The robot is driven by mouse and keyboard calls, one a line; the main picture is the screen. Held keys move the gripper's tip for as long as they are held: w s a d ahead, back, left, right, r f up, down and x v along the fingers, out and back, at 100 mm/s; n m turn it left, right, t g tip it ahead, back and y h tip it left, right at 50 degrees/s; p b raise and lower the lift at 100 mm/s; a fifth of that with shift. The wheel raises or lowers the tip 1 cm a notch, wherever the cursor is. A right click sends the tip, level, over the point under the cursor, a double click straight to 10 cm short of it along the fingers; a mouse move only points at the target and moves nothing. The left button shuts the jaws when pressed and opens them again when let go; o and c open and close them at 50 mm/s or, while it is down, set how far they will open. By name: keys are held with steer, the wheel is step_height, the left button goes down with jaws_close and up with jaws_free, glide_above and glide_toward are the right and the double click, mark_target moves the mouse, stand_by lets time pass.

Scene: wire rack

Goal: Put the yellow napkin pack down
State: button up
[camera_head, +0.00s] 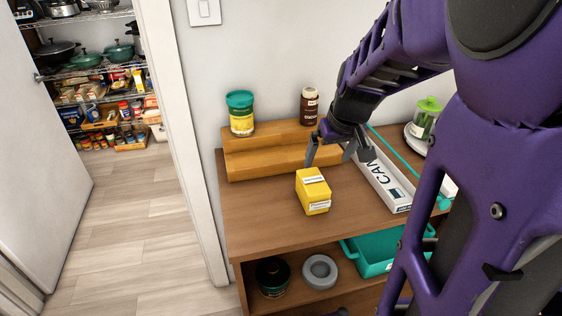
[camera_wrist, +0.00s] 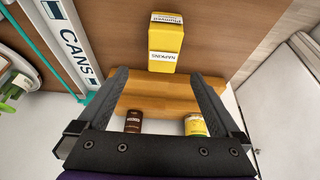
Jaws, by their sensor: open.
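The yellow napkin pack (camera_head: 314,192) stands upright on the wooden table top (camera_head: 262,208), in front of the stepped wooden riser. In the wrist view the napkin pack (camera_wrist: 167,42) shows a white label reading NAPKINS, beyond the fingertips. My gripper (camera_head: 338,150) is open and empty, above the riser and behind the pack. In the wrist view my gripper's (camera_wrist: 162,80) two fingers are spread wide, with nothing between them touching either one. The pack is apart from the fingers.
The riser (camera_head: 240,160) holds a teal-lidded yellow jar (camera_head: 240,113) and a brown bottle (camera_head: 309,106) at the back. A white CANS box (camera_head: 382,178) lies right of the pack. A teal bin (camera_head: 375,252) and grey ring (camera_head: 319,271) sit on the lower shelf. The table's left front is clear.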

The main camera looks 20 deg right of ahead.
mark_target(316, 183)
steer(key=b+x, duration=0.1)
steer(key=x, duration=1)
steer(key=shift+a+f, duration=0.15)
steer(key=shift+f, duration=0.15)
steer(key=b+x, duration=0.4)
steer(key=x, duration=0.1)
steer(key=shift+w+a, duration=0.2)
steer(key=shift+w+f+b, duration=0.15)
steer(key=shift+w+b, duration=0.05)
steer(key=shift+b, duration=0.15)
steer(key=shift+f, duration=0.25)
